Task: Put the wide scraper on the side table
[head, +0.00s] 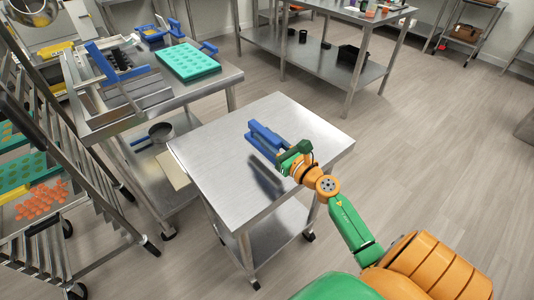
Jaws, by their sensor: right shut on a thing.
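The wide scraper (263,136) is blue and sits at the end of my right gripper (286,154), which is shut on it. They are over the middle of the side table (215,150), a small steel table on casters with a lower shelf. A dark reflection shows on the tabletop below the scraper, and the scraper looks a little above the surface. I cannot tell the exact gap. The gripper's fingers partly hide the scraper's near end. My left gripper is not in view.
A steel workbench (215,82) at the upper left holds a teal mold tray (187,61) and blue-edged equipment. A pot (161,131) is on its lower shelf. A rack (60,190) with trays stands at the left. The side table's top is otherwise clear.

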